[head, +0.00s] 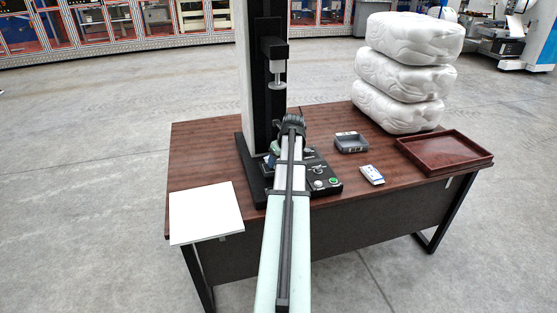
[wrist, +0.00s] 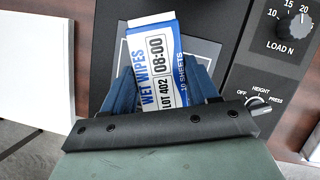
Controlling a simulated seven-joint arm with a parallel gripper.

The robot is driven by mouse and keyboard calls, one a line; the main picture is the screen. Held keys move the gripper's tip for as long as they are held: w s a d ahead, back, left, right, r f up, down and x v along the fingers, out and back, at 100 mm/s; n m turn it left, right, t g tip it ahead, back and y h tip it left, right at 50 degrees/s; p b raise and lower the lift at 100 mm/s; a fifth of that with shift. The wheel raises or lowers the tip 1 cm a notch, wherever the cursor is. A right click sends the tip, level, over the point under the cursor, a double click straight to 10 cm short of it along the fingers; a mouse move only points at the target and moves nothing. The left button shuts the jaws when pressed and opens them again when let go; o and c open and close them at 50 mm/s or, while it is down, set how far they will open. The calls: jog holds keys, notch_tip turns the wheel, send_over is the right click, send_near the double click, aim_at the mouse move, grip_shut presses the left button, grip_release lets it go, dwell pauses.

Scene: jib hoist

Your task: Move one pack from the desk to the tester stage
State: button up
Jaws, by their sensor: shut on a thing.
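A white and blue wet wipes pack (wrist: 160,72) is between the blue fingers of my gripper (wrist: 164,84) in the wrist view, label facing the camera. My gripper is shut on it. The pack is over the black base of the tester (wrist: 212,48), where a thin outlined area shows around it; I cannot tell whether it touches. In the head view my arm hides most of the stage and the held pack. The tester's round press foot (head: 277,84) hangs above on its column. Another pack (head: 371,174) lies on the desk (head: 345,205), right of the tester.
A white board (head: 205,212) lies at the left front. The desk's back left is clear.

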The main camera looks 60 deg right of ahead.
jog(key=shift+f, duration=0.1)
jog(key=o, duration=1.1)
jog(key=shift+c, duration=0.2)
jog(key=v, duration=1.2)
